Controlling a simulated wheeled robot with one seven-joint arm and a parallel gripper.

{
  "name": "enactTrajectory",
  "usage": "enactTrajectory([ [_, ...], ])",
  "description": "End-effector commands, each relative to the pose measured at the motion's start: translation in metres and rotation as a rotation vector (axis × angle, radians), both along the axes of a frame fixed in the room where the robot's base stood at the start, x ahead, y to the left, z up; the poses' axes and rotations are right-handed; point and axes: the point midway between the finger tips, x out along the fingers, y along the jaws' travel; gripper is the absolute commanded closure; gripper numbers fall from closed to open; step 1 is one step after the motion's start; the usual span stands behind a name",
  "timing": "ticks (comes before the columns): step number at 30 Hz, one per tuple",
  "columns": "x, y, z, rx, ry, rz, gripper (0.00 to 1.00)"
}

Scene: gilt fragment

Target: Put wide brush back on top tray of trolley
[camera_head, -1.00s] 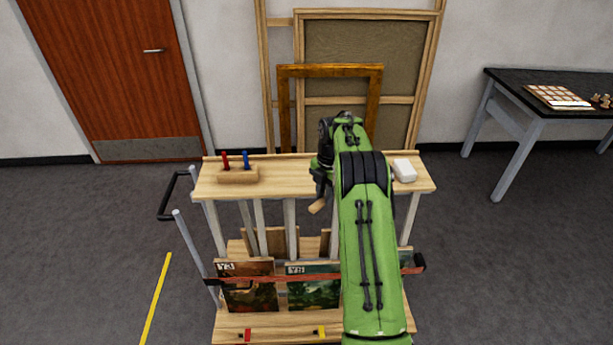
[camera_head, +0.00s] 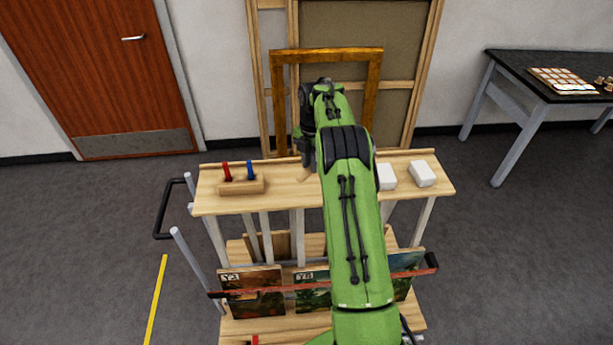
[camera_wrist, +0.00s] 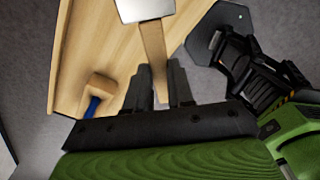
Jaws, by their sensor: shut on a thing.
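The wide brush (camera_wrist: 153,50) has a flat wooden handle and a pale, metal-looking head at the top of the wrist view. My gripper (camera_wrist: 160,72) is shut on its handle, one dark finger on each side. The top tray (camera_head: 330,165) of the trolley is a pale wooden board with a low back rim. In the head view my gripper (camera_head: 307,160) is over the middle of this tray, and a bit of the brush handle (camera_head: 303,174) shows below it. My arm hides the rest of the brush there. I cannot tell whether the brush touches the tray.
A wooden block (camera_head: 241,187) with a red and a blue tool stands on the tray's left. Two white blocks (camera_head: 386,177) (camera_head: 422,173) lie on its right. Pictures (camera_head: 252,292) stand on the lower shelf behind a red strap.

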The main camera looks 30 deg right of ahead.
Motion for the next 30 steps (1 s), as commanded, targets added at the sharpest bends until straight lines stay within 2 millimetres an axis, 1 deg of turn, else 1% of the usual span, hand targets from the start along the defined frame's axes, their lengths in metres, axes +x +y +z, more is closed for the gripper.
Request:
enactTrajectory([
  [2, -0.001, 0.000, -0.005, 0.000, 0.002, -0.001, 1.00],
  [6, -0.002, 0.000, -0.036, 0.002, 0.006, -0.001, 1.00],
  [9, -0.001, 0.000, -0.055, 0.001, 0.003, 0.000, 1.00],
  [11, -0.001, 0.000, -0.062, 0.001, 0.001, 0.000, 1.00],
  [18, -0.001, 0.000, -0.099, 0.001, 0.003, 0.000, 1.00],
  [27, -0.001, 0.000, -0.104, 0.000, 0.000, -0.001, 1.00],
  [28, -0.001, 0.000, -0.104, 0.000, 0.000, -0.001, 0.75],
  [30, -0.001, 0.000, -0.103, 0.000, 0.000, -0.001, 0.64],
])
